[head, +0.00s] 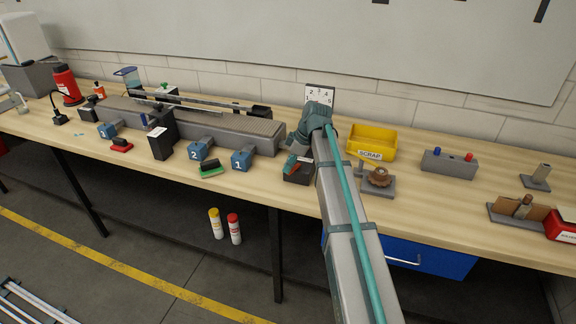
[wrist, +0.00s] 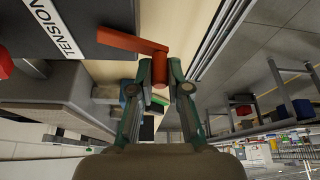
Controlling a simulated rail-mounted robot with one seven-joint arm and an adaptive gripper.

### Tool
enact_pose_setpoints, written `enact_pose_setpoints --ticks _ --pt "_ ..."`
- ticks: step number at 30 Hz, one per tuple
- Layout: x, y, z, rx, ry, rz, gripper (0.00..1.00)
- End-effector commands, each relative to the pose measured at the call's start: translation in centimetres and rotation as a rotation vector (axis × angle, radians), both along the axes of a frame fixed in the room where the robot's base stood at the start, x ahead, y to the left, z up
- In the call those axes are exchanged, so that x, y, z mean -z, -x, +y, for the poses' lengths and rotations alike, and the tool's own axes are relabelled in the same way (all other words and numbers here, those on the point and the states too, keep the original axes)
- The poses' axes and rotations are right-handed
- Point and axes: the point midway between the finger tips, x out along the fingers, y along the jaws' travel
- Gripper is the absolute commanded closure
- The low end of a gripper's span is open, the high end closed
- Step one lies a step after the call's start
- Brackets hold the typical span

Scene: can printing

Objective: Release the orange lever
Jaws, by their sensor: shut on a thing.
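The orange lever (wrist: 133,42) is on a dark box (wrist: 60,15) labelled TENSION in the wrist view. My gripper (wrist: 160,72) is shut on the lever's end, with one finger on each side of it. In the head view the lever (head: 291,161) shows as a small orange piece on top of the dark box (head: 298,178). My gripper (head: 296,155) comes down over it there and hides part of the box and lever.
A conveyor (head: 225,128) stands to the left, with blue numbered blocks (head: 242,159) in front of it. A yellow SCRAP bin (head: 371,142) and a brown gear-like knob (head: 379,177) are to the right. A numbered card (head: 320,94) stands behind my gripper.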

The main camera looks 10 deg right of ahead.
Motion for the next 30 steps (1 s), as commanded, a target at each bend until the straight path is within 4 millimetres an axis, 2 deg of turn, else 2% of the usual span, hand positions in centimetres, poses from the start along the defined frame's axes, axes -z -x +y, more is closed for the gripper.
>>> enact_pose_setpoints --ticks 11,12,16,26,30 --pt "0.01 0.08 -0.07 -0.004 0.002 0.001 1.00" --pt "0.01 0.09 -0.08 -0.004 0.002 0.001 0.81" --pt "0.02 0.07 -0.07 -0.004 0.001 0.001 0.59" --pt "-0.10 0.05 -0.08 -0.003 0.001 0.000 0.59" --pt "-0.96 0.13 -0.44 -0.003 0.000 -0.001 0.59"
